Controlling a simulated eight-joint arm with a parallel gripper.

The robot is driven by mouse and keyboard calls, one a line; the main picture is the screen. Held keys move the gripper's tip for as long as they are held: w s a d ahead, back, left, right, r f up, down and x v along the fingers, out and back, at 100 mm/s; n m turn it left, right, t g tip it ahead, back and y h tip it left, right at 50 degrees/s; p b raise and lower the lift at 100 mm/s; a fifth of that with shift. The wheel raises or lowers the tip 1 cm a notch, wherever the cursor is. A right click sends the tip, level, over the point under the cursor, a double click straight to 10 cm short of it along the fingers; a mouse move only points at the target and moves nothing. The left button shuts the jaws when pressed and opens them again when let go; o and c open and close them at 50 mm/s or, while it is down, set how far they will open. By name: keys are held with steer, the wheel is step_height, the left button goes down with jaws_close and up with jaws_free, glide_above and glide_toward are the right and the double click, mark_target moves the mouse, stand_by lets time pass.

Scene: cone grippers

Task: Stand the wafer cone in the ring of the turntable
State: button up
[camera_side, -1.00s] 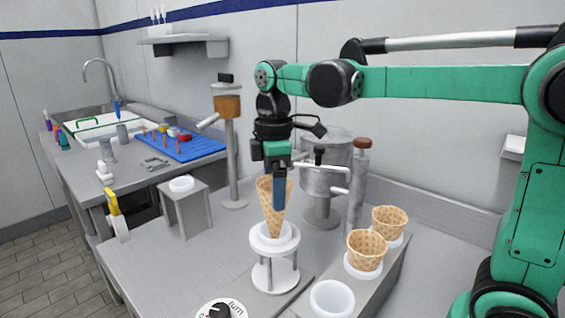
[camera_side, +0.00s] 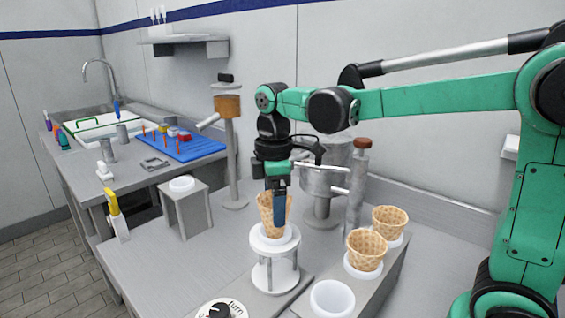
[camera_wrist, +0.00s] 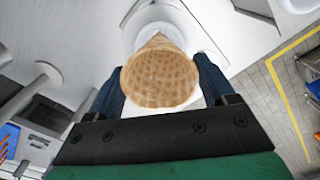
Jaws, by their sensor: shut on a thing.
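The wafer cone (camera_side: 266,213) is upright, mouth up, with its lower part down inside the white ring (camera_side: 256,241) of the turntable. The ring sits on top of a small stand with white posts. My gripper (camera_side: 279,212) points down and is shut on the cone, its blue finger covering part of the cone's side. In the wrist view the cone (camera_wrist: 160,78) shows its open mouth between the two fingers, and the white ring (camera_wrist: 137,28) is partly visible behind it. The cone's tip is hidden inside the ring.
A metal dispenser (camera_side: 322,190) stands close behind my gripper. A knob dial (camera_side: 219,310) is at the front.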

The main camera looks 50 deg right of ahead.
steer(key=shift+f, duration=1.25)
steer(key=o, duration=0.7)
steer(key=shift+r, duration=2.8)
steer(key=shift+s+f+m+t, duration=0.15)
steer(key=shift+s+m+t, duration=0.3)
steer(key=shift+m, duration=0.25)
steer(key=s+f+m+t, duration=0.1)
steer(key=m, duration=0.1)
steer(key=s+f+m+t, duration=0.1)
steer(key=s+m+t, duration=0.1)
steer(key=m, duration=0.1)
steer(key=s+f+m+t, duration=0.1)
steer(key=f+m+t, duration=0.1)
steer(key=m, duration=0.1)
steer(key=shift+s, duration=0.4)
steer(key=shift+s+f+m+t, duration=0.3)
steer(key=shift+f+m+t, duration=0.2)
steer(key=shift+m+t, duration=0.25)
